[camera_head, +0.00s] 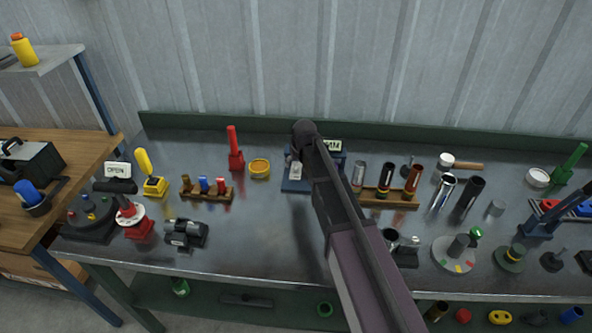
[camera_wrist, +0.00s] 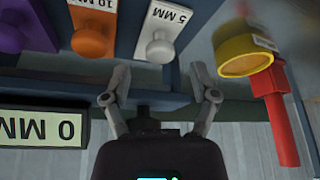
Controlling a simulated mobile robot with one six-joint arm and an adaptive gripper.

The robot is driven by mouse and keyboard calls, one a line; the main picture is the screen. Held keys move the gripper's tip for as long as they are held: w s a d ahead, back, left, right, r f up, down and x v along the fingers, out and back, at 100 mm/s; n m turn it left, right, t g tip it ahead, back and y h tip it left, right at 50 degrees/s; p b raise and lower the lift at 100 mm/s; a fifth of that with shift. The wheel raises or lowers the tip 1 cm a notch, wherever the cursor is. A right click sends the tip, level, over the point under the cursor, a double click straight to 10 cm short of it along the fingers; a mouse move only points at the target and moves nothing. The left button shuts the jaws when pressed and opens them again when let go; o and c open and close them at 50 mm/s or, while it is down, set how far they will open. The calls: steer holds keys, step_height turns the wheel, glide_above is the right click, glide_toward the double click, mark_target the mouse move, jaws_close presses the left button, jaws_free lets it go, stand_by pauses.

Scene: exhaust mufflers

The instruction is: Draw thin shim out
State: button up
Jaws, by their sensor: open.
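A blue rack (camera_wrist: 208,18) holds shims with round knobs in the wrist view. The white shim (camera_wrist: 160,35), marked 5 MM, is the nearest to the rack's end. Beside it are an orange shim (camera_wrist: 92,30), marked 10 MM, and a purple shim (camera_wrist: 22,28). My gripper (camera_wrist: 160,98) is open and empty, its fingers spread apart below the white shim's knob in the picture, not touching it. In the head view the white shim (camera_head: 296,170) shows at the left of the rack (camera_head: 292,186); my arm hides the other shims and my gripper.
A 0 MM sign (camera_wrist: 42,128) stands by the rack. A yellow ring (camera_head: 260,169) and a red upright-handled tool (camera_head: 235,150) stand just left of the rack. A wooden stand with cylinders (camera_head: 388,201) is close on the right. The bench front below the rack looks clear.

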mark_target(296, 167)
steer(key=shift+b+x, duration=0.85)
steer(key=shift+x, duration=0.4)
